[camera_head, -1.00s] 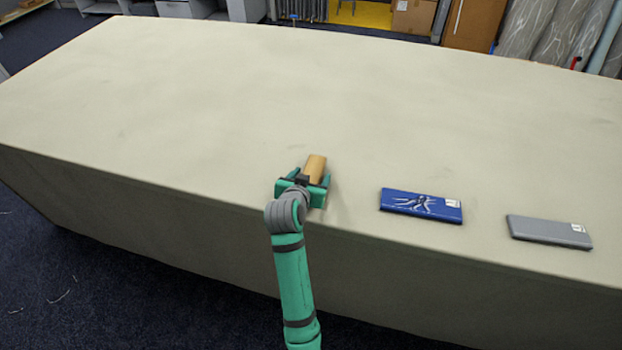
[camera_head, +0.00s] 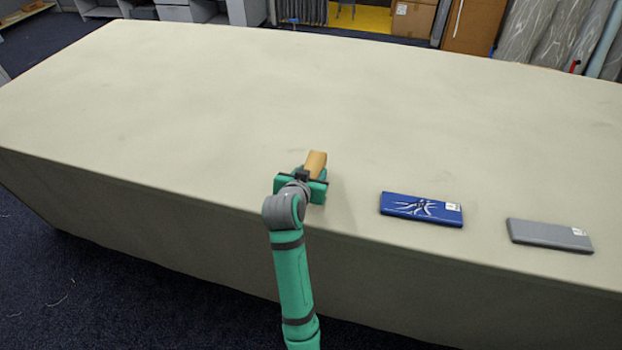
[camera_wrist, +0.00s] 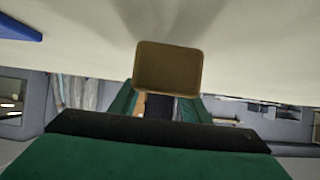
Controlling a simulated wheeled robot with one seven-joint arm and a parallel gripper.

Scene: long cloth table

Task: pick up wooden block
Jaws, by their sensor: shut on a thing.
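The wooden block (camera_head: 316,161) is a tan block near the front edge of the cloth table (camera_head: 230,110). My gripper (camera_head: 312,172) is shut on it, with the block sticking out beyond the fingers toward the far side. In the wrist view the wooden block (camera_wrist: 168,68) shows end-on in the middle, between the green fingers (camera_wrist: 160,105). The head view does not clearly show whether the block is clear of the cloth.
A blue flat case (camera_head: 421,208) with a tool picture lies to the right of my gripper. A grey flat case (camera_head: 549,235) lies farther right near the front edge. The table's far and left parts are bare.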

